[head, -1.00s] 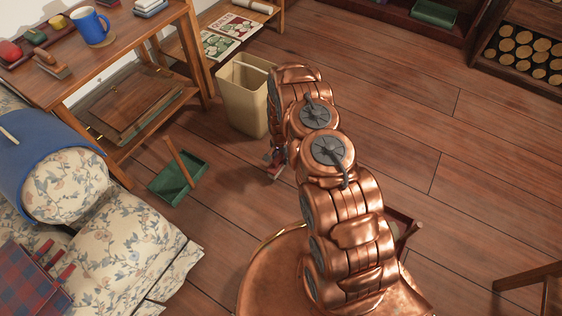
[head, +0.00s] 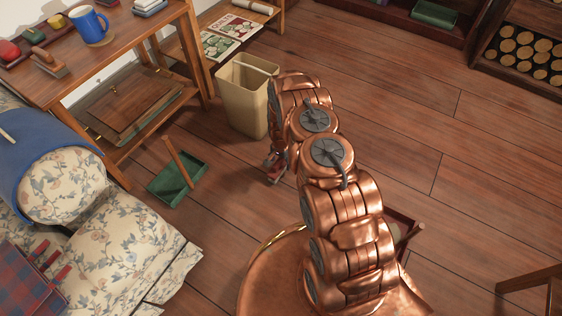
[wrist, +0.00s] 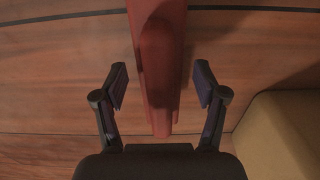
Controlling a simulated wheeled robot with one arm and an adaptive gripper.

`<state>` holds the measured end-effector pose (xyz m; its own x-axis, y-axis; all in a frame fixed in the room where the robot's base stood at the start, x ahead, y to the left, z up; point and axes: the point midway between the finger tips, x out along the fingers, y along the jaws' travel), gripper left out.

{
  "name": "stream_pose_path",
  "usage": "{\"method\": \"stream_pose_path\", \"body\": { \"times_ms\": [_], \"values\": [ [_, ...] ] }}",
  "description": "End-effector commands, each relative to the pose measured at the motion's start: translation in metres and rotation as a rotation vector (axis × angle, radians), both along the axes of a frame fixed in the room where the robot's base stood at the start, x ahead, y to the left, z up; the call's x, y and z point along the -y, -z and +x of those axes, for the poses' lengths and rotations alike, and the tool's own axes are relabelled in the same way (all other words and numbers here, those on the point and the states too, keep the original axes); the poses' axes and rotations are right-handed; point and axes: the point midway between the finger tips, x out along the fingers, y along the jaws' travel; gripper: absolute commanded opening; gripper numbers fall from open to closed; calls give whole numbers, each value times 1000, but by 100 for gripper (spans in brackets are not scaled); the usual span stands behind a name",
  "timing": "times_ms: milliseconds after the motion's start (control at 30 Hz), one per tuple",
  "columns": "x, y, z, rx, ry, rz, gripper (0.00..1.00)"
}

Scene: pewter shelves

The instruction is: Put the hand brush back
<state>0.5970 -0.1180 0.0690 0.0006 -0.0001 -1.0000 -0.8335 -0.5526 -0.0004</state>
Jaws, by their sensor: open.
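In the wrist view a long reddish-brown piece (wrist: 160,95) runs from the top edge down between my fingers. It may be the hand brush, but only part of it shows and no bristles can be seen. My gripper (wrist: 161,88) is open, with a finger on each side of this piece and a visible gap on both sides. In the head view my gripper (head: 275,168) is low near the floor, mostly hidden by my arm. A green dustpan (head: 172,187) with an upright wooden handle stands on the floor to its left.
A cream bin (head: 243,105) stands close behind my gripper; its side shows in the wrist view (wrist: 285,135). A wooden table (head: 122,50) with a blue mug (head: 92,28) and a flowered armchair (head: 125,235) are at the left.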

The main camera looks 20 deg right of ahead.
Motion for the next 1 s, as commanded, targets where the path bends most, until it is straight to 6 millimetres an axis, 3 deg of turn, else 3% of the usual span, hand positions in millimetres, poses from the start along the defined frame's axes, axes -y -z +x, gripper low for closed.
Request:
{"method": "stream_pose_path", "body": {
  "times_ms": [267,433,1000],
  "values": [
    [0,-1,0,0,0,0,71],
    [0,-15,0,-1,0,0,71],
    [0,-113,0,1,-1,0,71]
  ]
}}
